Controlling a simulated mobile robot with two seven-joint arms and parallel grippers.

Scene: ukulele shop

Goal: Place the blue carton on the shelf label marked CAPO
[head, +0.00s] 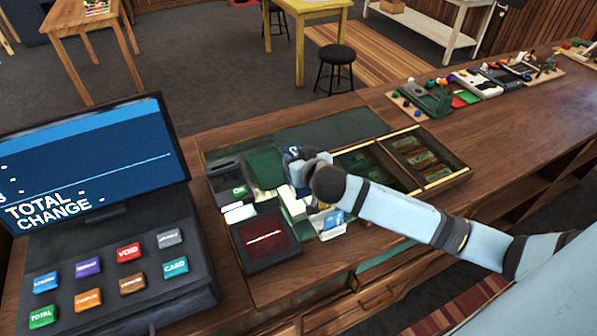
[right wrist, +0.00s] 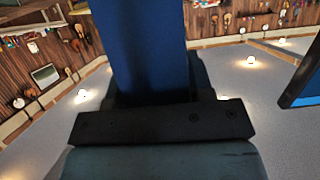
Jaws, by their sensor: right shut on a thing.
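My right gripper (head: 297,172) is over the counter tray, seen from behind its wrist, and is shut on a blue carton. In the right wrist view the blue carton (right wrist: 145,45) rises tall and plain from the dark gripper (right wrist: 150,122). In the head view a small blue patch shows at the gripper, and the arm hides most of the carton. A small blue-and-white item (head: 333,219) lies in the tray below the wrist. I cannot read a CAPO label. My left gripper is out of view.
A register with a screen (head: 90,165) and coloured keys stands at left. A dark box with a red panel (head: 267,238) is near the tray's front. Compartments with green cards (head: 424,158) lie right of the arm. Several small goods stand on the far right counter, with bare wood between.

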